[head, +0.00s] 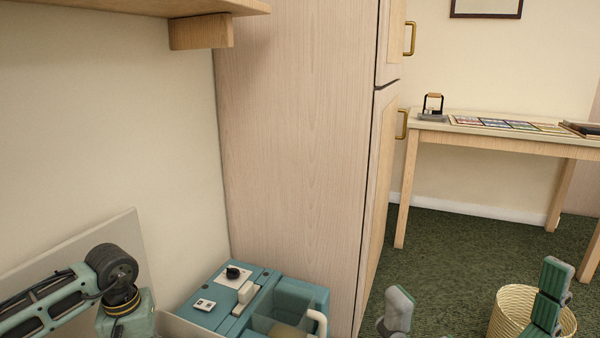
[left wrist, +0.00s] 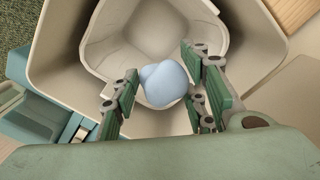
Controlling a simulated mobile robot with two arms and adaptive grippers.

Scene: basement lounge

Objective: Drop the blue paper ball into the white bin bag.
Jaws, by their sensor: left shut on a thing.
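The blue paper ball (left wrist: 163,84) is a pale blue crumpled lump between the fingers of my left gripper (left wrist: 165,93) in the left wrist view. The gripper is shut on it. Behind the ball is the white bin bag (left wrist: 112,40), lining a pale bin (left wrist: 58,70) whose mouth opens toward the camera. The ball appears over the bag's opening; how far above it I cannot tell. In the head view my left arm comes in at lower left, and its fingers are out of frame. My right gripper (head: 474,302) shows at the bottom right, fingers wide apart and empty.
A teal machine (head: 225,300) with a black knob stands against a tall wooden cabinet (head: 295,150). A wicker basket (head: 510,315) is on the green carpet behind my right gripper. A wooden table (head: 470,138) stands at the right. A shelf (head: 140,5) overhangs at upper left.

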